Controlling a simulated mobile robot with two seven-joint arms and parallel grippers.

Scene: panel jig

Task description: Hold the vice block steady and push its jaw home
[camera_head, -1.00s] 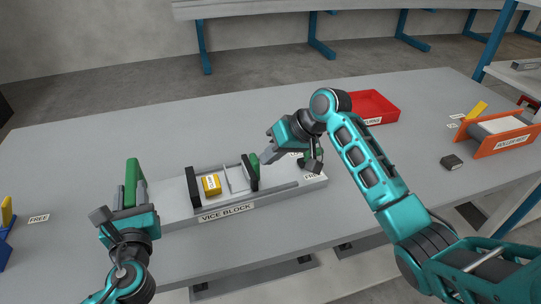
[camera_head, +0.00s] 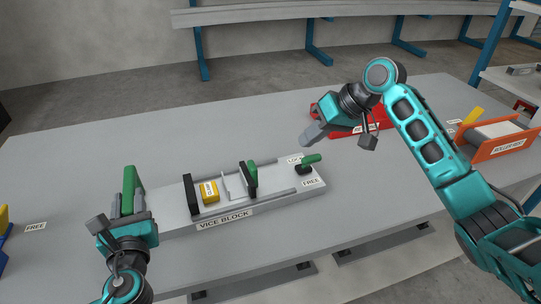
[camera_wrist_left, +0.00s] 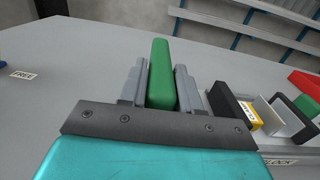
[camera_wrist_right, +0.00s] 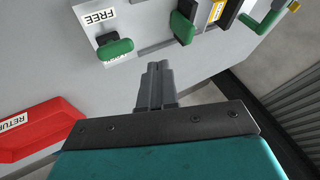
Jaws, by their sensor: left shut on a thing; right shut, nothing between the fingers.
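The grey vice block (camera_head: 272,202) lies on the table. It has a black fixed end jaw (camera_head: 191,195), a yellow labelled piece (camera_head: 209,192), a thin pale plate (camera_head: 226,187) and a black moving jaw with a green pad or handle (camera_head: 252,174). Gaps show between plate and moving jaw. A green lever (camera_head: 312,159) sits at the right end, near a FREE label (camera_head: 311,182). My left gripper (camera_head: 128,207) is shut on the upright green handle (camera_wrist_left: 161,75) at the block's left end. My right gripper (camera_head: 308,137) is shut, empty and raised behind the block's right end, touching nothing.
A red tray (camera_head: 382,119) stands behind my right gripper; it also shows in the right wrist view (camera_wrist_right: 35,135). An orange roller rest (camera_head: 490,143) is at the far right. Blue parts (camera_head: 3,240) stand at the left edge, beside another FREE label (camera_head: 36,227). The table front is clear.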

